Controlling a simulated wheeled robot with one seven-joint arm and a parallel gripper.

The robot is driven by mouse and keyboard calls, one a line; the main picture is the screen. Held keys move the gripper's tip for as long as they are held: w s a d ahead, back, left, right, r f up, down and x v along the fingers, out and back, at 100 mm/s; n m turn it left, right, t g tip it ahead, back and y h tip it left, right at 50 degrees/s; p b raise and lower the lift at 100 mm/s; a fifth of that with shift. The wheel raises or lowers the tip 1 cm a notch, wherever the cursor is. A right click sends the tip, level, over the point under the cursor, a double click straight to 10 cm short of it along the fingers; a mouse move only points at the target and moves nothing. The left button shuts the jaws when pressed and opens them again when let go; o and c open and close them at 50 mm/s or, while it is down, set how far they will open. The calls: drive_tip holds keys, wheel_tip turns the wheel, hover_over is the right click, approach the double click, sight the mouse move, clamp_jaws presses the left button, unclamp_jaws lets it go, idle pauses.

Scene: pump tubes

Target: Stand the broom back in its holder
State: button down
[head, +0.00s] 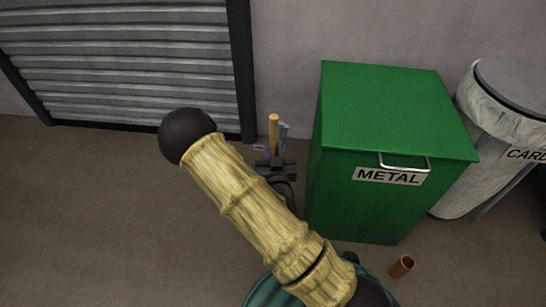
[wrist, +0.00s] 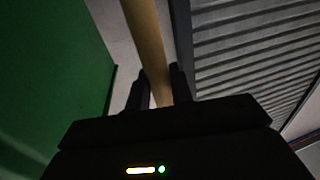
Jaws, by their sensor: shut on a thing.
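The broom's wooden handle (head: 273,128) stands roughly upright just left of the green bin in the head view. My gripper (head: 275,166) is shut around the handle. In the wrist view the handle (wrist: 147,35) runs between the two dark fingers of my gripper (wrist: 160,88). The broom's lower end and bristles are hidden behind my gripper and arm. A small grey-blue piece (head: 284,130) shows right beside the handle; I cannot tell whether it is the holder.
The green metal bin (head: 385,110) stands close to the right of my gripper. A cardboard bin (head: 500,115) is beyond it. A short brown tube (head: 402,266) lies on the floor in front. A grey roller shutter (head: 125,60) is at the back left. The floor at left is clear.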

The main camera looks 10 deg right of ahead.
drive_tip(key=w+d+f+b, duration=0.1)
drive_tip(key=w+d+f, duration=0.1)
drive_tip(key=w, duration=0.9)
drive_tip(key=shift+w+d, duration=0.35)
drive_tip(key=shift+d, duration=0.55)
drive_tip(key=shift+f, duration=0.1)
drive_tip(key=c, duration=1.1)
unclamp_jaws()
drive_tip(key=shift+c, duration=0.2)
drive_tip(key=shift+f, duration=0.1)
drive_tip(key=s+a+p, duration=0.2)
drive_tip(key=s+p, duration=0.3)
drive_tip(key=s, duration=1.2)
drive_tip(key=shift+s+p, duration=0.15)
drive_tip(key=shift+p, duration=0.2)
